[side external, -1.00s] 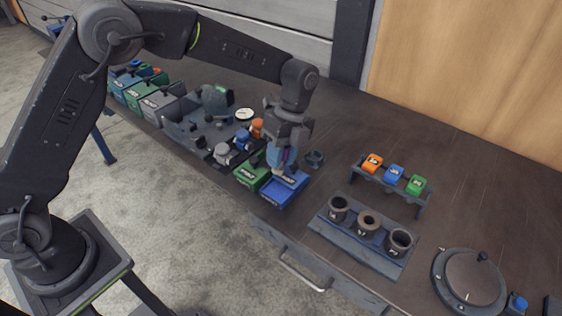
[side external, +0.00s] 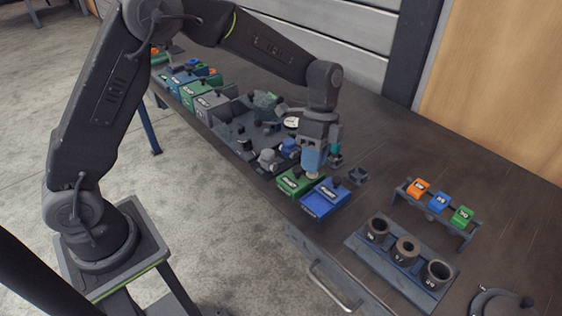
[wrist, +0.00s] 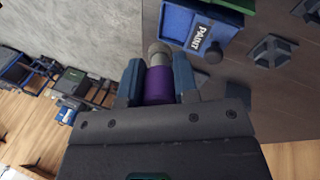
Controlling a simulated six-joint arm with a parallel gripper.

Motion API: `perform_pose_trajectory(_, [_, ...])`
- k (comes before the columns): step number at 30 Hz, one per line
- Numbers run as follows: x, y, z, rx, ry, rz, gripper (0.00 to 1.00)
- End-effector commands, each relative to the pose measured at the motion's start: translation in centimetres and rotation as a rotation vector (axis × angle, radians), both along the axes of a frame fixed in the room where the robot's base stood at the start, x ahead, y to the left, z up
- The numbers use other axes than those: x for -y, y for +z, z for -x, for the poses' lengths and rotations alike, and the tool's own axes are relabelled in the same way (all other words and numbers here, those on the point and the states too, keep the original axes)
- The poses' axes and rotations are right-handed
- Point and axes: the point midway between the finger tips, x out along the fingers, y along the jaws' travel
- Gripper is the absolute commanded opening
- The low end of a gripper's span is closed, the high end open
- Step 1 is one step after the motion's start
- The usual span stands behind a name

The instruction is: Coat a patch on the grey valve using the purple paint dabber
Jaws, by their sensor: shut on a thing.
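My gripper (side external: 313,164) is shut on the purple paint dabber (wrist: 159,87). In the wrist view the dabber's purple body sits between the two blue-grey fingers, with its pale grey end pointing out past them. In the side view the fingers hide most of the dabber, and its pale end shows just below them, close above the inner edges of the blue and green paint boxes. I cannot tell whether it touches a box. The grey valve (side external: 268,158) stands to the left of my gripper, beside a blue valve (side external: 290,147). The grey valve is clear of my gripper.
A blue paint box (side external: 325,200) and a green paint box (side external: 296,183) stand beneath my gripper. A rack with orange, blue and green blocks (side external: 439,203) and a tray of dark cups (side external: 405,252) are to the right. Several boxes line the bench at left.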

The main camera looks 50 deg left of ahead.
Motion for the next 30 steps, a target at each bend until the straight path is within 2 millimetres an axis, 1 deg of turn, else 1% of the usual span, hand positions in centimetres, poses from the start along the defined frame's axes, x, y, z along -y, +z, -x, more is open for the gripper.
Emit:
perform_pose_trajectory(1, [-1.1, 0.4, 0.3, 0.002, 0.151, 0.001, 0.05])
perform_pose_trajectory(3, [-2.2, 0.6, 0.7, 0.0, 0.37, 0.001, 0.05])
perform_pose_trajectory(6, [-3.8, 0.9, 1.3, 0.002, 0.663, 0.001, 0.05])
perform_pose_trajectory(9, [-5.2, 1.0, 1.8, 0.002, 0.905, 0.002, 0.05])
perform_pose_trajectory(12, [-6.1, 1.1, 2.2, 0.002, 1.078, 0.001, 0.05])
perform_pose_trajectory(16, [-6.6, 1.1, 2.5, 0.004, 1.199, 0.0, 0.05])
perform_pose_trajectory(17, [-6.4, 1.0, 2.5, 0.007, 1.209, 0.0, 0.05])
perform_pose_trajectory(19, [-5.3, 0.7, 2.3, 0.023, 1.216, 0.001, 0.05])
perform_pose_trajectory(25, [-0.2, -0.1, 1.5, 0.093, 1.181, 0.017, 0.05])
perform_pose_trajectory(27, [1.0, -0.3, 1.4, 0.11, 1.173, 0.023, 0.05])
perform_pose_trajectory(30, [1.9, -0.7, 1.3, 0.122, 1.169, 0.028, 0.05])
